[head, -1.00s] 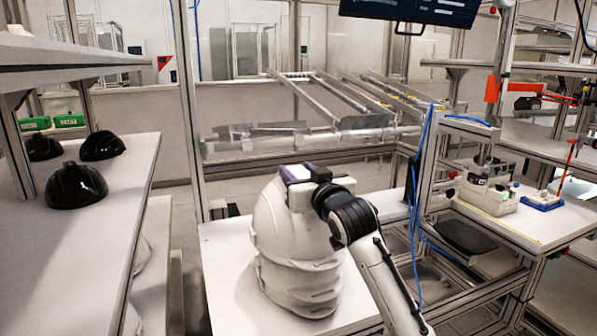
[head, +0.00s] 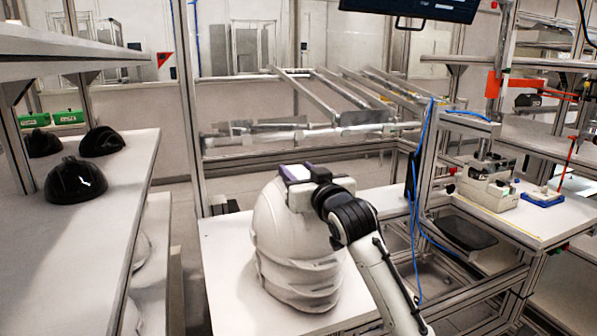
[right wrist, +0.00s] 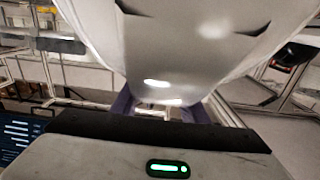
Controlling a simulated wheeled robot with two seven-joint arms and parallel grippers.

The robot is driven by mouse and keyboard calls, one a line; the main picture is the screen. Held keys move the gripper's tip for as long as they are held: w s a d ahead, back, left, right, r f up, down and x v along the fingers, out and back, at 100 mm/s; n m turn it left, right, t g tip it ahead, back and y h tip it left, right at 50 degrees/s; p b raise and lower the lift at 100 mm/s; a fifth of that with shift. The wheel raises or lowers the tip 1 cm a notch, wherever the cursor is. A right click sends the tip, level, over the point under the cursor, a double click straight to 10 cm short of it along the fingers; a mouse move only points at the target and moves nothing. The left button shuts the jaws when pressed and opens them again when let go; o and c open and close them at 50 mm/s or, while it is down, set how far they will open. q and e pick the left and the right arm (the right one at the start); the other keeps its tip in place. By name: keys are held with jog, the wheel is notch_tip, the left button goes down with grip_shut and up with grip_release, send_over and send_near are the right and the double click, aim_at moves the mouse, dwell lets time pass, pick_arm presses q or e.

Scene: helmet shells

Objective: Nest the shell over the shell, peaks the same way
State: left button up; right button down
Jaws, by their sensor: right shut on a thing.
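A stack of white helmet shells (head: 290,291) stands on the white table in the head view. The top white shell (head: 268,222) sits over the one beneath, with several rims and brims showing close together at the lower right. My right gripper (head: 295,173) is shut on the upper part of this top shell. In the right wrist view the white shell (right wrist: 190,50) fills the upper middle, between the purple fingertips. The lower shells are mostly covered, so how deep the nesting goes cannot be told. My left gripper is not in view.
The white table (head: 222,262) is bare left of the stack. A metal frame post (head: 190,130) rises behind it. A blue cable (head: 424,150) and a workbench (head: 520,222) stand at right.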

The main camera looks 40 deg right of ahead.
aim_at(317, 217)
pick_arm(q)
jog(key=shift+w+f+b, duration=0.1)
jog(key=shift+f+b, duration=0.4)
pick_arm(e)
jog(key=shift+f, duration=0.95)
jog(key=c, duration=1)
grip_release()
jog(key=shift+f, duration=0.1)
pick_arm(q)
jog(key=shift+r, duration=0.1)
pick_arm(e)
jog(key=v, duration=0.9)
jog(key=shift+b, duration=0.3)
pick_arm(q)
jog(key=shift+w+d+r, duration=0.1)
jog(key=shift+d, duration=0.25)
pick_arm(e)
jog(key=shift+s+a, duration=0.1)
jog(key=shift+s, duration=0.6)
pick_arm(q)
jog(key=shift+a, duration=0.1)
